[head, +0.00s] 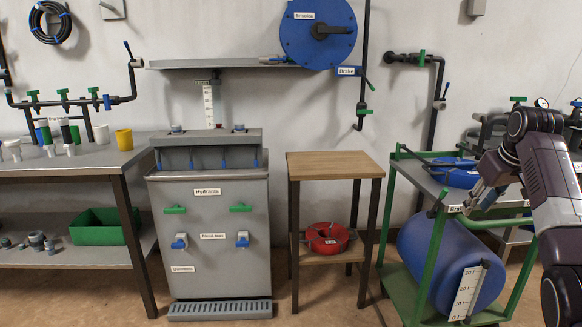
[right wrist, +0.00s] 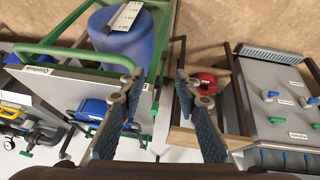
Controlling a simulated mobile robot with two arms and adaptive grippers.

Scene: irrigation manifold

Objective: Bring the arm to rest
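My right arm (head: 550,185) comes in from the right edge of the head view, bent, with its wrist toward the green-framed cart. My right gripper (head: 474,202) hangs in front of the cart's upper shelf, pointing down and left. In the right wrist view its two fingers (right wrist: 157,82) stand well apart with nothing between them, so it is open and empty. The overlap with the cart hides whether the fingertips touch anything. My left arm and left gripper are not in view.
A wooden-topped stand (head: 333,165) holds a red reel (head: 328,238). A grey cabinet (head: 212,215) and workbench (head: 75,158) stand left. Floor between stand and cart is narrow.

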